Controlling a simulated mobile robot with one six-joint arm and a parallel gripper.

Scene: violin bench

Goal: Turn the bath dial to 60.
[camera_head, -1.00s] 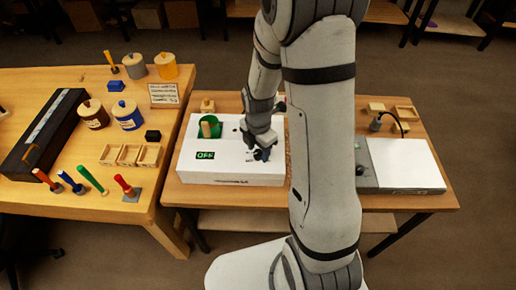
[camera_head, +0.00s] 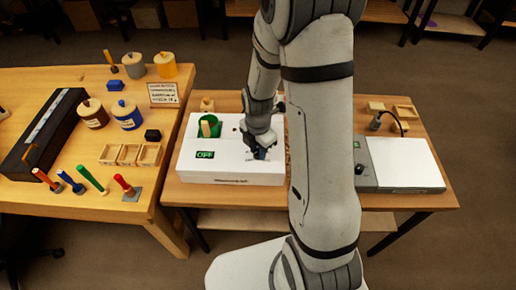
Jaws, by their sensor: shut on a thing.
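The bath is a white box (camera_head: 225,168) on the right-hand table, with a green round well (camera_head: 210,128) holding a light wooden piece in its top. A small green display (camera_head: 205,154) on its front left reads OFF. My gripper (camera_head: 262,153) points down at the right part of the white box. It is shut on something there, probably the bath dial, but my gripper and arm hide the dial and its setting.
A grey and white device (camera_head: 405,165) with a black lamp stands right of my arm. The left table holds jars (camera_head: 128,115), colored-handled tools (camera_head: 92,179), a wooden tray (camera_head: 130,154) and a long black case (camera_head: 40,135).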

